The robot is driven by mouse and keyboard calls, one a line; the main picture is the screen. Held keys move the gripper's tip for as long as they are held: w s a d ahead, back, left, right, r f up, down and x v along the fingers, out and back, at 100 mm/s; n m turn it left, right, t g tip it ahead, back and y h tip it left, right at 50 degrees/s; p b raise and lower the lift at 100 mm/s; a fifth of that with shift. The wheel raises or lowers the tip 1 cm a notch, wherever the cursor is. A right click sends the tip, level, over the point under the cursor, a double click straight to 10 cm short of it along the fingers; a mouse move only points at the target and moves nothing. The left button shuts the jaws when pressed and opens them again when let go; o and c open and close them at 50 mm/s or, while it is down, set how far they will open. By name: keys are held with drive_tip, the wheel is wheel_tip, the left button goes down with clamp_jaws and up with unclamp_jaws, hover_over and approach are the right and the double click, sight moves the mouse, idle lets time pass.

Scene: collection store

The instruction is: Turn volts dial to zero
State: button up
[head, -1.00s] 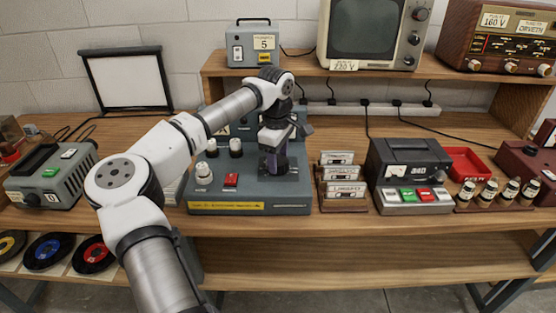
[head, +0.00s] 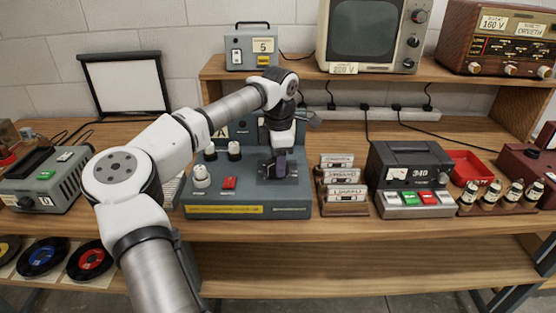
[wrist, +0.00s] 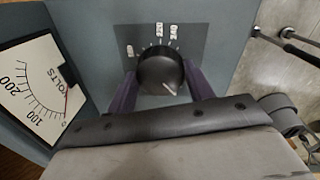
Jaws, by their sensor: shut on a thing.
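The black volts dial (wrist: 158,66) sits on a dark plate in the wrist view, with small white number labels along its far side. Its white pointer mark faces the lower right, away from the labels. My gripper (wrist: 162,88) is shut on the dial, one dark purple finger on each side. The volts meter (wrist: 35,92) shows at the left; its red needle is near the low end of the scale. In the head view my gripper (head: 278,166) points down at the right part of the grey-blue console (head: 245,202), hiding the dial.
The console also has a white knob (head: 200,176), black knobs and a red switch (head: 229,183). A cassette rack (head: 345,208) and a dark tape recorder (head: 410,165) stand close to its right. A shelf (head: 310,74) runs behind.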

idle(0.4)
drive_tip(key=o, duration=1)
drive_tip(key=r, duration=0.4)
drive_tip(key=r+b, duration=0.1)
drive_tip(key=r, duration=0.4)
drive_tip(key=s+r, duration=0.1)
drive_tip(key=r, duration=0.4)
drive_tip(key=shift+d, duration=0.1)
